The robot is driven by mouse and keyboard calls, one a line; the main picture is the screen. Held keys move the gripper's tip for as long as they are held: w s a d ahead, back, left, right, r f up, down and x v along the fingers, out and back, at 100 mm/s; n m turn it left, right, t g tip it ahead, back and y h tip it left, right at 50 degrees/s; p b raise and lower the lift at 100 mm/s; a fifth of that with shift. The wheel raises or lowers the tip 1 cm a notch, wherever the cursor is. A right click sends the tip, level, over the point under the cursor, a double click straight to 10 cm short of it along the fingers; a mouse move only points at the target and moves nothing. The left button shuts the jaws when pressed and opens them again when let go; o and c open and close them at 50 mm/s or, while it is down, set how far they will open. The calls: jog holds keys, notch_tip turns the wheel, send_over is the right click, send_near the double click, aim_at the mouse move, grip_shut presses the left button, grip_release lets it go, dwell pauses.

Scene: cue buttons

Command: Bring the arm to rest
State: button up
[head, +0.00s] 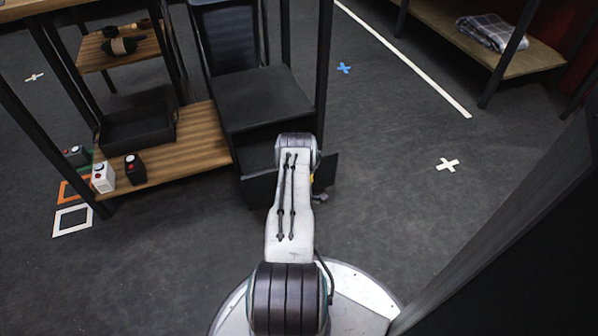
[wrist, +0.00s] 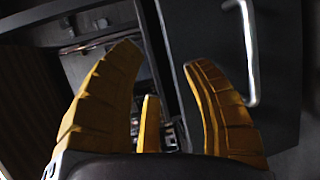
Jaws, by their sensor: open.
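My arm reaches forward from the base to a dark cabinet in the head view. Its front panel (head: 260,190) stands out from the cabinet body, like a pulled-out drawer. My gripper (wrist: 160,58) shows in the wrist view with its yellow fingers spread apart and nothing between them. In the head view the gripper is mostly hidden behind my wrist, at the panel. In the wrist view a dark panel (wrist: 205,30) with a silver handle (wrist: 250,50) is right of the fingers. The handle is outside the fingers. Whether a finger touches the panel, I cannot tell.
A wooden shelf (head: 190,150) at left holds a black tray (head: 138,128). A white button box (head: 103,178) and a black button box (head: 135,169) stand near its front. Floor around the white cross (head: 447,164) is clear.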

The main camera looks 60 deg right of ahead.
dwell(0.4)
